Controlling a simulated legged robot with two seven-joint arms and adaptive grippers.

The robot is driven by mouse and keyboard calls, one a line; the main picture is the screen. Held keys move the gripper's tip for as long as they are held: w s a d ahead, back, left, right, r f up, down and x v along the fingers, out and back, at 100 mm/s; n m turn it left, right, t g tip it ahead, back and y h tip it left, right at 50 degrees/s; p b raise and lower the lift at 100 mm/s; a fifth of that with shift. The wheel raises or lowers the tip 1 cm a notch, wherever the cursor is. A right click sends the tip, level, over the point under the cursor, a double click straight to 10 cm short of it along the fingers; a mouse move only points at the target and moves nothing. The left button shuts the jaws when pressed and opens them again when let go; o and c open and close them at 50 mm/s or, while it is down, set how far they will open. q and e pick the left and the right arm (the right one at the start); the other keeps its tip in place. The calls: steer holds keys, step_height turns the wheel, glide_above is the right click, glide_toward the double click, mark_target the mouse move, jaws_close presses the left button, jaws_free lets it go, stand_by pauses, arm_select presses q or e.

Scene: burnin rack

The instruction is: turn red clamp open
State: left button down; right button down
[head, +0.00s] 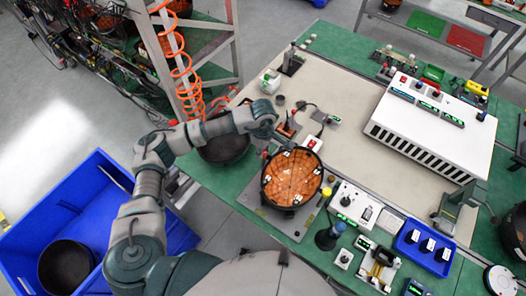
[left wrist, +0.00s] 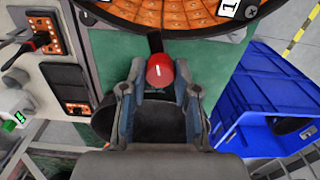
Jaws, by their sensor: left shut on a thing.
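The red clamp's rounded red end (left wrist: 160,71) shows in the left wrist view on a short dark stem, just below the rim of the round orange board (left wrist: 180,10). My left gripper (left wrist: 160,88) has its two fingers closed on either side of this red end. In the head view the left gripper (head: 270,134) is at the upper left of the orange board (head: 292,176), which sits in a black ring on a grey plate. The clamp cannot be made out clearly there, behind the gripper. My right gripper is in neither view.
A white vented box (head: 428,125) stands at the right of the green and beige bench. A white control box (head: 354,204) and a blue tray (head: 424,247) lie right of the board. A blue bin (head: 95,190) is on the floor at left.

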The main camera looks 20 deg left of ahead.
arm_select(q)
steer(key=n+b, duration=0.2)
steer(key=n, duration=0.2)
steer(key=shift+f+n, duration=0.1)
steer(key=shift+n, duration=0.2)
steer(key=n+b, duration=0.2)
steer(key=n, duration=0.3)
steer(key=shift+n, duration=0.6)
steer(key=shift+w+n+b, duration=0.1)
steer(key=shift+n+b, duration=0.3)
steer(key=shift+n, duration=1.4)
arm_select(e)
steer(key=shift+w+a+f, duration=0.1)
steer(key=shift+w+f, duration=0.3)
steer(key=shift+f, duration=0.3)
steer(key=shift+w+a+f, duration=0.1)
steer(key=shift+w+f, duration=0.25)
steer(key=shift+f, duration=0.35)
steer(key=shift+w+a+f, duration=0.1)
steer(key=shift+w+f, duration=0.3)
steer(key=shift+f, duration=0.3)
arm_select(q)
steer(key=shift+r, duration=0.2)
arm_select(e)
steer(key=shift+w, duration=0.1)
